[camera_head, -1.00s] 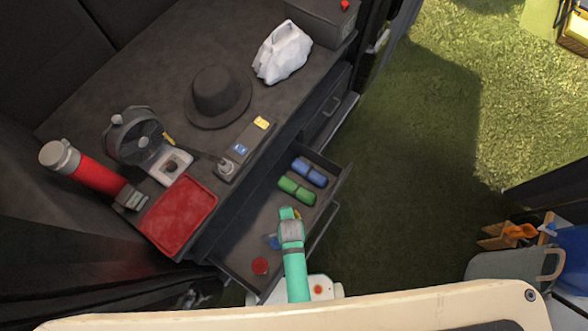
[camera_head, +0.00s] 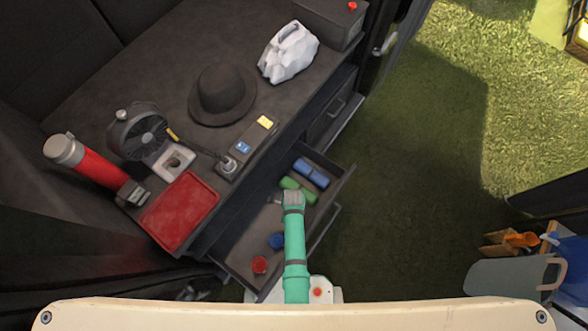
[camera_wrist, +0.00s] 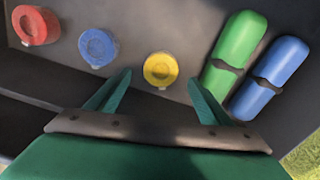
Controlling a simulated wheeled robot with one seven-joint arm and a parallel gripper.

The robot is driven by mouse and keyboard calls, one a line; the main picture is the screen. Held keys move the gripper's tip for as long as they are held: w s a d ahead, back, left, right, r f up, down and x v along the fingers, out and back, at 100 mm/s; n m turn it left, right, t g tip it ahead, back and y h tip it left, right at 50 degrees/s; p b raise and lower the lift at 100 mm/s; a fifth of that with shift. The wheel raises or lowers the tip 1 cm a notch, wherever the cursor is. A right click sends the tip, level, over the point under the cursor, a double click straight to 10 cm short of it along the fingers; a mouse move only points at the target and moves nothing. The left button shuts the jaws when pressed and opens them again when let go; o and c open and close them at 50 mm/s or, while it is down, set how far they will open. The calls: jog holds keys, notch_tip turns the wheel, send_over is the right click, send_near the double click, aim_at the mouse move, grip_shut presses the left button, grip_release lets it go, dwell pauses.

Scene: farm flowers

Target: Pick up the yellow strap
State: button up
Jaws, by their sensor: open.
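The yellow strap (camera_wrist: 160,69), a small coiled roll, sits on the drawer floor in the wrist view, between the blue roll and the green cylinder. My gripper (camera_wrist: 160,79) is open, with its two green fingers on either side of the strap's near edge. No contact with the strap shows, and the height gap is hard to tell. In the head view my arm's end (camera_head: 293,198) is over the open drawer and hides the strap.
The open drawer (camera_head: 232,262) also holds a red roll (camera_head: 260,265), a blue roll (camera_head: 276,241), a green cylinder (camera_wrist: 236,53) and a blue cylinder (camera_wrist: 270,78). A red tray (camera_head: 180,210) and a hat (camera_head: 222,93) lie on the counter above.

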jog(key=shift+f, duration=2.6)
jog(key=c, duration=1.3)
